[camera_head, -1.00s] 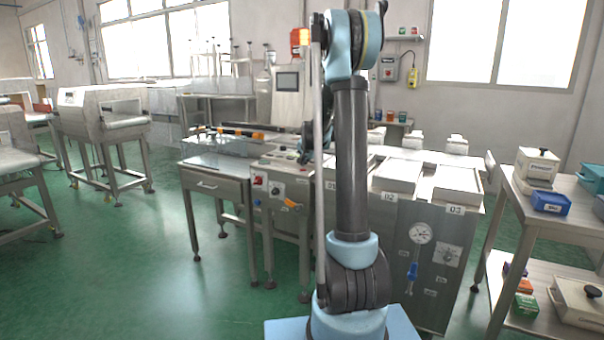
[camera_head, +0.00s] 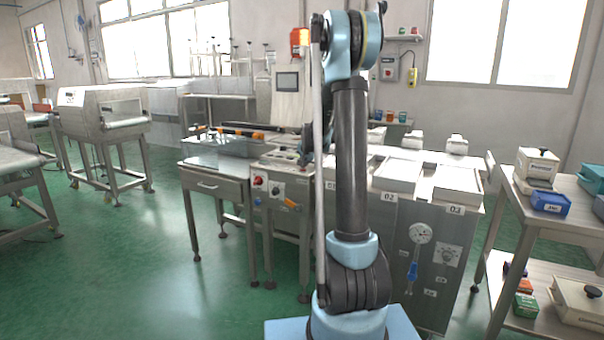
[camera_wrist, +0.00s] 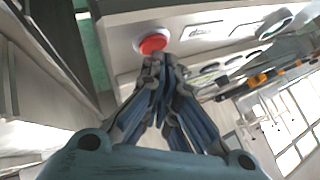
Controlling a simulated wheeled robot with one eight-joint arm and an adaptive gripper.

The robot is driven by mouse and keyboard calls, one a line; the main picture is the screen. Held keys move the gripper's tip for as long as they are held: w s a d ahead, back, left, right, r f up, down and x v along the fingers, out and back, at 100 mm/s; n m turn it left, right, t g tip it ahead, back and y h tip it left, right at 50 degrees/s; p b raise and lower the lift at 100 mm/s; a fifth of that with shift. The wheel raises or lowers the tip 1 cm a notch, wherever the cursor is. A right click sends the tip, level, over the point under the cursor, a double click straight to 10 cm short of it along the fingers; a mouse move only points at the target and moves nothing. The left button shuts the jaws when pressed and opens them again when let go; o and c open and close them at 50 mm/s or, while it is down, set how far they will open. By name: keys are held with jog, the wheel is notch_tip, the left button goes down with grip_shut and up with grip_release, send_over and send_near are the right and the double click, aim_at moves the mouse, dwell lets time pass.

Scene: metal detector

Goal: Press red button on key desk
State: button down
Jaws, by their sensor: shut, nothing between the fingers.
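A round red button (camera_wrist: 153,43) in a pale ring sits on a light panel in the wrist view. My gripper (camera_wrist: 163,62) is shut and empty, with its fingertips just below the button in the picture, very close to it. I cannot tell whether they touch it. In the head view, the key desk (camera_head: 277,213) is a metal stand with a control top and a front panel bearing a red knob (camera_head: 258,181). My gripper (camera_head: 304,157) is at the desk's top, partly hidden by my arm.
A row of further controls continues beside the red button in the wrist view. A metal side table (camera_head: 213,184) adjoins the desk on the left, and a cabinet with a gauge (camera_head: 420,233) stands on the right. A shelf table (camera_head: 530,220) is farther right.

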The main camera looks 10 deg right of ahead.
jog(key=shift+f, duration=0.35)
dwell(0.6)
jog(key=shift+r, duration=0.8)
jog(key=shift+r, duration=2.5)
jog(key=shift+s, duration=0.1)
